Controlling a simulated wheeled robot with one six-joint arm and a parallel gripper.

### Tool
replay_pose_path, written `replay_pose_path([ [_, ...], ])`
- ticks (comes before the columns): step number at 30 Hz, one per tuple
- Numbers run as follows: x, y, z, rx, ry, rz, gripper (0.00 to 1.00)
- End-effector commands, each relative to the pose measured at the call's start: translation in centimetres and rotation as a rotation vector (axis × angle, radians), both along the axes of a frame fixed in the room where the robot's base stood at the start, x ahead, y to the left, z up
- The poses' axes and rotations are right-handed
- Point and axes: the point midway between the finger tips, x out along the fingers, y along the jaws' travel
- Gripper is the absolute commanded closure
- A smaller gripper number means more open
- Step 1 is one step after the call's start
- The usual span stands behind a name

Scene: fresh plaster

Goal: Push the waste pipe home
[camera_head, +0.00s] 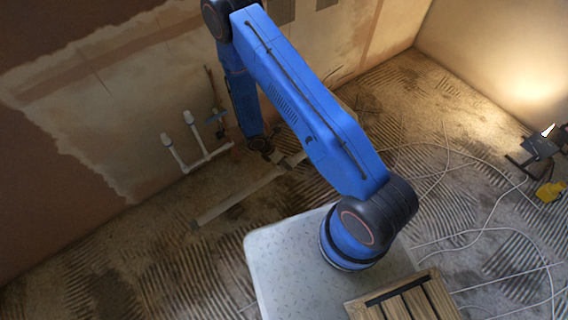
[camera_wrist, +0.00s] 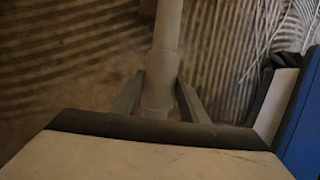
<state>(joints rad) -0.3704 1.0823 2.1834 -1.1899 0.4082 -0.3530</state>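The waste pipe (camera_head: 238,198) is a long, pale grey tube slanting across the head view, low over or on the grooved floor; I cannot tell which. My gripper (camera_head: 284,163) is at its upper right end, small and partly hidden by my arm. In the wrist view the pipe (camera_wrist: 160,88) runs up the picture between the two fingers of my gripper (camera_wrist: 161,78). The fingertips lie close against both sides of a wider part of it, so the gripper looks shut on it. The pipe's far end is outside the wrist view.
White pipe stubs (camera_head: 188,146) stand along the plastered wall at the left. A slatted wooden crate (camera_head: 408,300) sits on my base. Pale cables (camera_head: 480,228) trail over the floor at the right, near a work lamp (camera_head: 545,145). The floor at lower left is clear.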

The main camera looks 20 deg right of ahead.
Motion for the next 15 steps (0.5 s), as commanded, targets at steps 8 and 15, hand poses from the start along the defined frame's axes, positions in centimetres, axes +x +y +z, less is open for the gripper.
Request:
replay_pose_path([
  [8,0.8,-2.3,0.0,-0.001,0.000,-0.003,1.00],
  [15,1.5,-4.6,0.0,-0.001,-0.001,-0.002,1.00],
])
